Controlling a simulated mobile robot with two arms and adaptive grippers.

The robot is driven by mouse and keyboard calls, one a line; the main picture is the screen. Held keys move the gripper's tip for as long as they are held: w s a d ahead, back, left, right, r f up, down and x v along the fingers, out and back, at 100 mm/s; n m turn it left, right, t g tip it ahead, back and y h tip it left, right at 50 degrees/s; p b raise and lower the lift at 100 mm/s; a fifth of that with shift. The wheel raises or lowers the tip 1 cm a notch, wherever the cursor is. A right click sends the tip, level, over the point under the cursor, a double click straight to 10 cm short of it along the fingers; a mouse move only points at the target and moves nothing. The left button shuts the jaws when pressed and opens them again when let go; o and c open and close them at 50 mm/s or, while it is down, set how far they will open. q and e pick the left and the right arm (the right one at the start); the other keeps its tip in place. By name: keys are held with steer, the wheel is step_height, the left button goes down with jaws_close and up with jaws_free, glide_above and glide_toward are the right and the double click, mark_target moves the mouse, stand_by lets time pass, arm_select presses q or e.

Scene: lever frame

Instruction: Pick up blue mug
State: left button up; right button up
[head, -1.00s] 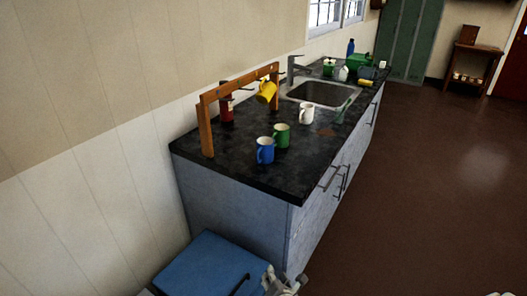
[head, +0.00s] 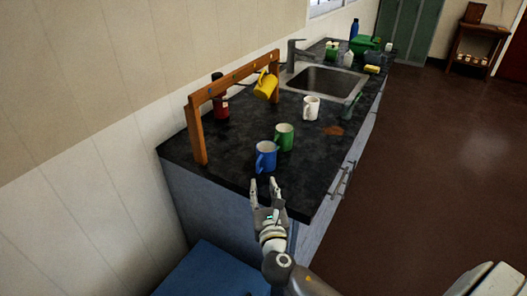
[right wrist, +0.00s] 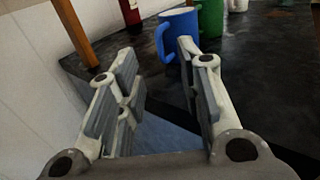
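The blue mug (head: 266,157) stands upright on the dark countertop near its front end, with its handle to the left. In the right wrist view the blue mug (right wrist: 180,32) stands just beyond my right finger, which overlaps its lower right part. My right gripper (head: 263,184) is open and empty, at the counter's near edge just short of the mug. In the right wrist view the two fingers of my right gripper (right wrist: 155,55) are spread apart, not touching the mug as far as I can tell. My left gripper is not in view.
A green mug (head: 284,137) stands close behind the blue one, and a white mug (head: 311,108) farther back. A yellow mug (head: 265,85) hangs on a wooden frame (head: 197,135) at left. A red bottle (head: 219,108) stands behind the frame. A sink (head: 325,82) lies beyond.

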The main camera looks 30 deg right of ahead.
mark_target(258, 165)
steer(key=x, duration=0.4)
steer(key=shift+w+d+r+p, duration=0.15)
steer(key=shift+w+p, duration=0.15)
steer(key=shift+w, duration=0.1)
steer(key=x, duration=0.4)
steer(key=shift+p, duration=0.3)
steer(key=shift+w+d+f, duration=0.1)
steer(key=shift+w+f, duration=0.15)
steer(key=shift+w, duration=0.4)
steer(key=shift+c, duration=0.3)
steer(key=c, duration=0.5)
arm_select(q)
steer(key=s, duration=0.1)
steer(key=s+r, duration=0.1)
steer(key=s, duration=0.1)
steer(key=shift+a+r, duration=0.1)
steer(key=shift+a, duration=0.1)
arm_select(e)
jaws_close()
steer(key=shift+r, duration=0.1)
